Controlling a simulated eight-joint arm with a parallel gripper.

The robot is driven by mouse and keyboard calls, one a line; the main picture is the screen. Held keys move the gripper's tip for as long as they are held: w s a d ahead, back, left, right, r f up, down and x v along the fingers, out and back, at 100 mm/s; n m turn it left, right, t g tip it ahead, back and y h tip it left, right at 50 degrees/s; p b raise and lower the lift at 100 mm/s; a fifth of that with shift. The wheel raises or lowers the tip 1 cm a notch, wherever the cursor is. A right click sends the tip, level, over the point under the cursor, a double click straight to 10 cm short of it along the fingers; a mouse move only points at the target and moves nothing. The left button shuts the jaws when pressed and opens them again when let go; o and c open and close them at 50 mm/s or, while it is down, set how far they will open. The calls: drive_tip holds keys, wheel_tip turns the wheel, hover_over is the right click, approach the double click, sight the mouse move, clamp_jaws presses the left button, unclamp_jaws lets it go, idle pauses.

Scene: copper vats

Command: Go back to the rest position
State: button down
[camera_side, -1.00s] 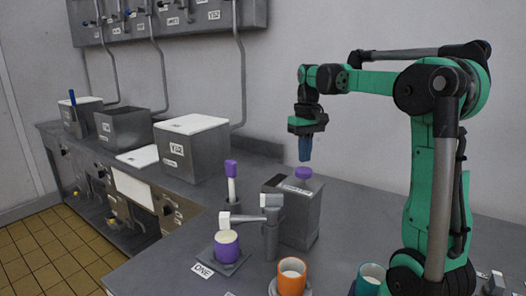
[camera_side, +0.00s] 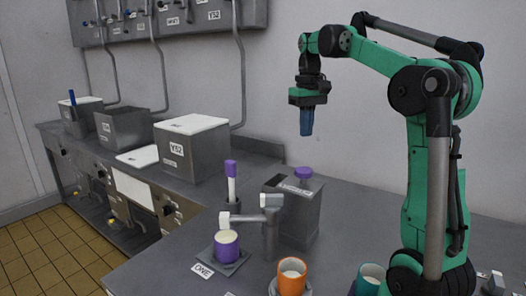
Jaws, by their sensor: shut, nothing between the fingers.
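My gripper (camera_side: 306,134) hangs from the green arm with its blue fingers pointing down. It is shut with nothing between the fingers. It is in the air above and behind the grey box with the purple knob (camera_side: 303,172), apart from it and touching nothing.
A purple cup (camera_side: 227,246) stands on a square base by the label ONE, below a grey tap post (camera_side: 270,230). An orange cup (camera_side: 291,277) and a teal cup (camera_side: 370,276) stand at the front. A purple-topped stick (camera_side: 231,180) stands upright behind.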

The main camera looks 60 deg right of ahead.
drive_tip(key=a+f+n+t, duration=0.1)
drive_tip(key=a, duration=0.3)
drive_tip(key=w+a+f+n+t, duration=0.1)
drive_tip(key=a+f, duration=0.1)
drive_tip(key=a, duration=0.1)
drive_tip(key=w+a+f+n+t+h, duration=0.1)
drive_tip(key=a, duration=0.3)
drive_tip(key=shift+w+a+f, duration=0.15)
drive_tip(key=shift+w+a, duration=0.1)
drive_tip(key=shift+a, duration=0.05)
drive_tip(key=s+a+f+n+t+y, duration=0.1)
drive_tip(key=s+a+f+n+t, duration=0.1)
drive_tip(key=a+f, duration=0.5)
drive_tip(key=a+n+t, duration=0.1)
drive_tip(key=a+t, duration=0.1)
drive_tip(key=a, duration=0.2)
drive_tip(key=shift+s+f, duration=0.35)
